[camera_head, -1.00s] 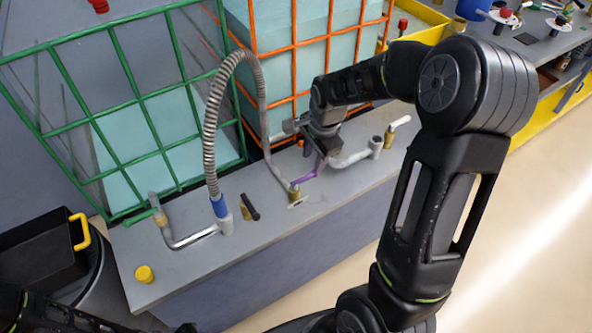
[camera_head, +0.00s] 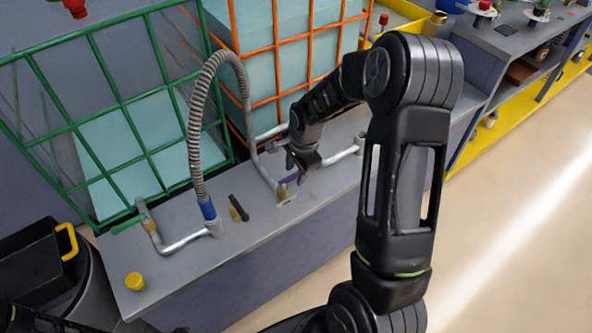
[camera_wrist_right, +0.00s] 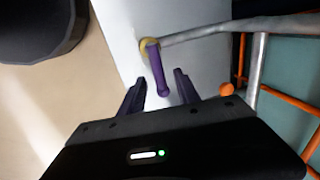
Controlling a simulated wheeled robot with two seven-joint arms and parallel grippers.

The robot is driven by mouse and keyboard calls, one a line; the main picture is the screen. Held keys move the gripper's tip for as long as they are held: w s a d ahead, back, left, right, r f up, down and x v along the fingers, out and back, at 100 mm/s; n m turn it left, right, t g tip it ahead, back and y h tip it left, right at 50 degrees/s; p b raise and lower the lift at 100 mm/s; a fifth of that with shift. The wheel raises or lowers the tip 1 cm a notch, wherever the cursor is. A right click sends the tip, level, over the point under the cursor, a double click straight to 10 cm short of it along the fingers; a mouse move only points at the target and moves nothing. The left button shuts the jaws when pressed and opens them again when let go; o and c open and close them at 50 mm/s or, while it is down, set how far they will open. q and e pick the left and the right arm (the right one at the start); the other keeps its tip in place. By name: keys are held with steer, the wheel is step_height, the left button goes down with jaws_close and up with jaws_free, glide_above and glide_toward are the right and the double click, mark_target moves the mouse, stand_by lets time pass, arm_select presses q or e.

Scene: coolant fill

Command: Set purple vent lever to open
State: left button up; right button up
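The purple vent lever (camera_head: 291,179) sits on a brass valve (camera_head: 282,192) on the grey bench, partly hidden by my right gripper in the head view. In the right wrist view the lever (camera_wrist_right: 157,70) runs from its brass fitting (camera_wrist_right: 149,44) toward my gripper. My right gripper (camera_wrist_right: 160,88) is open, with one dark finger on each side of the lever's free end. Gaps show on both sides, so the fingers are not shut on it. My right gripper is small and partly hidden by its own arm in the head view. My left gripper is not visible.
A grey ribbed hose (camera_head: 193,135) arches beside the green cage (camera_head: 125,103). The orange cage (camera_head: 277,55) stands behind my right gripper. Metal pipes (camera_head: 190,241), a black handle (camera_head: 238,208) and a yellow cap (camera_head: 134,281) are on the bench.

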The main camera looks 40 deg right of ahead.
steer(key=shift+f, duration=0.1)
steer(key=shift+c, duration=0.6)
jaws_close()
stand_by(0.8)
